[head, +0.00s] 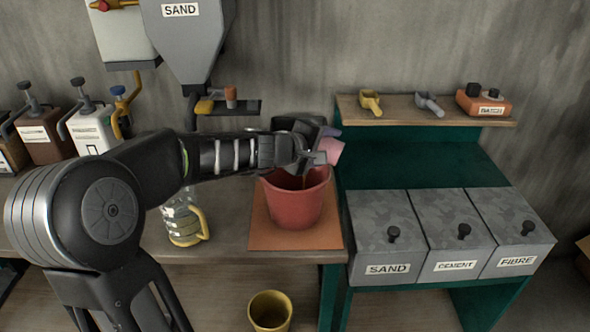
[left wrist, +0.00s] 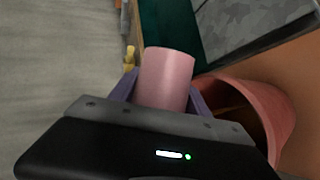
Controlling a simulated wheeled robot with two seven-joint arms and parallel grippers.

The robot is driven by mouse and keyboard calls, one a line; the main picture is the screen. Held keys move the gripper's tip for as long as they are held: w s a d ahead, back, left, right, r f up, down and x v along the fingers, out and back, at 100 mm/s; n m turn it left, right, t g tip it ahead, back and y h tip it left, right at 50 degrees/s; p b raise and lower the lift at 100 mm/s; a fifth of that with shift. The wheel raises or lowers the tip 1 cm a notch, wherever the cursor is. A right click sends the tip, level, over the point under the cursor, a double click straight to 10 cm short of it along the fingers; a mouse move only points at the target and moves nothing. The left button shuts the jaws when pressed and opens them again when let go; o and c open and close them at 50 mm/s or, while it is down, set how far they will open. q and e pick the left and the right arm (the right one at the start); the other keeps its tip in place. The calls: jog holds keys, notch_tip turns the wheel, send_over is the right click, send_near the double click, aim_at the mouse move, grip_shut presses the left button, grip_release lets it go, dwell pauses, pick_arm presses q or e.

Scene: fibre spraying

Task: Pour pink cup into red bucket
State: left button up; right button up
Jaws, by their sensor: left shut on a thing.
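The pink cup (head: 331,150) is tilted over the red bucket (head: 296,204) in the head view. My left gripper (head: 324,145) is shut on the cup, above the bucket's back right rim. In the left wrist view the pink cup (left wrist: 167,80) sits between the two purple fingers of my left gripper (left wrist: 165,90), and the red bucket (left wrist: 270,110) shows to its right. The bucket's inside is partly visible and dark; I cannot tell whether anything is flowing from the cup. My right gripper is not in view.
The bucket stands on an orange-brown mat (head: 262,235) on the bench. A clear jug with a yellow handle (head: 184,222) is to its left, and a sand hopper (head: 190,45) hangs above. Grey lidded bins (head: 385,225) stand at right; a yellow bucket (head: 270,311) is below.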

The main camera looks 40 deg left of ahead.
pick_arm(q)
jog(key=shift+s+a+r+n, duration=0.15)
jog(key=shift+a+n, duration=0.15)
jog(key=shift+a, duration=0.15)
jog(key=shift+b, duration=0.45)
jog(key=shift+f+h+b, duration=0.25)
jog(key=shift+h+b, duration=0.05)
jog(key=shift+b, duration=0.1)
jog(key=shift+r, duration=0.2)
jog(key=r+p, duration=0.1)
jog(key=p, duration=0.1)
jog(key=shift+d+p, duration=0.35)
jog(key=shift+w+d+f+m+y, duration=0.35)
jog(key=shift+d+f+m+y, duration=0.2)
jog(key=shift+d+m+y, duration=0.15)
jog(key=shift+a+r, duration=0.1)
jog(key=shift+a, duration=0.2)
